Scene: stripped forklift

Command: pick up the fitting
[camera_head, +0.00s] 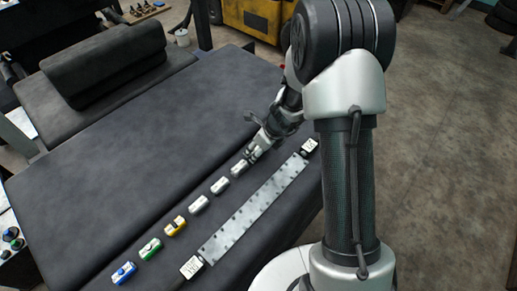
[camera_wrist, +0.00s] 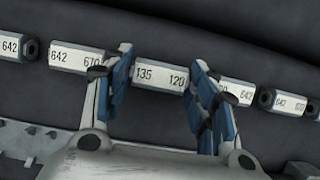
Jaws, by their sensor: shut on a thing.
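A white hexagonal fitting (camera_wrist: 160,76) marked 135 and 120 lies crosswise in the wrist view. My gripper (camera_wrist: 162,66), with blue-padded fingers, is shut on it, one finger at each end. In the head view my gripper (camera_head: 256,148) is low over the dark padded bench, at the far end of a row of fittings. The held fitting is mostly hidden there by the gripper. I cannot tell whether it still touches the bench.
White fittings (camera_head: 219,186) and yellow (camera_head: 175,226), green (camera_head: 149,249) and blue (camera_head: 123,272) ones run along the bench (camera_head: 110,165). Similar fittings (camera_wrist: 75,58) flank the fingers closely. A perforated metal strip (camera_head: 255,210) lies alongside, with marker blocks (camera_head: 309,146) at its ends.

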